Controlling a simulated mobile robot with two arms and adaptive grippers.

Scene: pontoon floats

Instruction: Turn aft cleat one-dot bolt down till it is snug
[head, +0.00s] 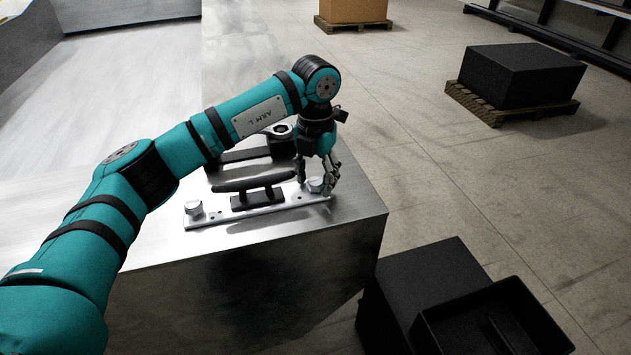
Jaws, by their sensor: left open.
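A black cleat (250,187) stands on a bright metal plate (243,213) near the front edge of the metal deck. A silver bolt (194,208) stands up from the plate's left end. Another silver bolt (316,186) is at the plate's right end. The dot marks are too small to tell which bolt has one dot. My left gripper (317,181) points down at the right bolt, open, with its fingers on either side of the bolt's head. I cannot tell whether they touch it. My right gripper is out of view.
The deck (130,75) is bare to the left. A black open bin (490,322) stands below the right edge. A pallet with a black box (522,74) stands farther off.

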